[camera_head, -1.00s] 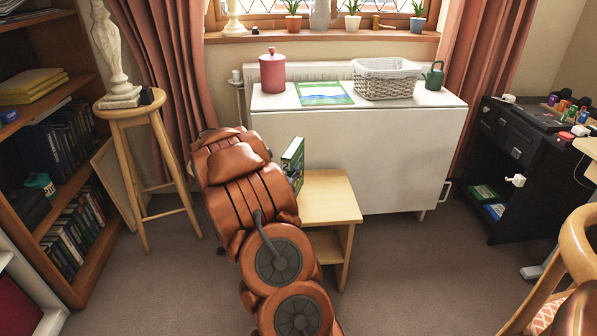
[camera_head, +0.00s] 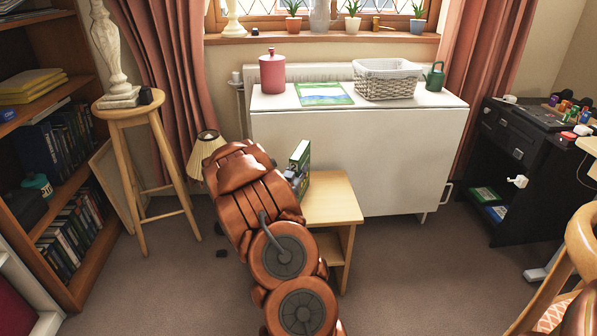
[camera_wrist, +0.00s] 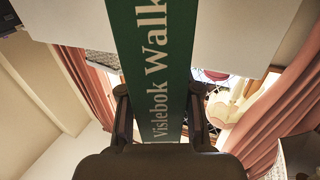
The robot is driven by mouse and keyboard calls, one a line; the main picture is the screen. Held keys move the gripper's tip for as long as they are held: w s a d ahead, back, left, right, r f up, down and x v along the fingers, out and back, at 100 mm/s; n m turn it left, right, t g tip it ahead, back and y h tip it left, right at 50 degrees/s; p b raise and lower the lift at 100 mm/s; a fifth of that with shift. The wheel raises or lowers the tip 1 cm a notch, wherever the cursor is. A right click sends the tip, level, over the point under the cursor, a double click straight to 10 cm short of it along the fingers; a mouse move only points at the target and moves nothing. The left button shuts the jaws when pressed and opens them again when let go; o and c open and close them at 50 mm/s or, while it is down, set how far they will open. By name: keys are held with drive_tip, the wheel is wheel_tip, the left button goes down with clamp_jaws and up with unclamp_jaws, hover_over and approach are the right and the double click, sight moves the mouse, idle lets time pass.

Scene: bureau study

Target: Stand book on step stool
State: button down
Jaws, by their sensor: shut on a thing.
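A green book (camera_head: 300,158) stands upright just past my arm, at the left part of the wooden step stool (camera_head: 335,195). I cannot tell if its lower edge touches the stool's top. In the wrist view its green spine (camera_wrist: 160,70), lettered "Vislebok Walk", runs between my gripper's fingers. My gripper (camera_wrist: 160,118) is shut on the book. The right part of the stool's top is bare.
A white cabinet (camera_head: 360,150) stands behind the stool, with a basket (camera_head: 385,82), a pink canister (camera_head: 272,72) and a green watering can (camera_head: 434,77) on top. A lamp (camera_head: 205,150) is left of my arm. A tall wooden stool (camera_head: 130,112) stands further left. Carpet at right is clear.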

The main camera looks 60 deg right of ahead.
drive_tip(key=c, duration=0.8)
unclamp_jaws()
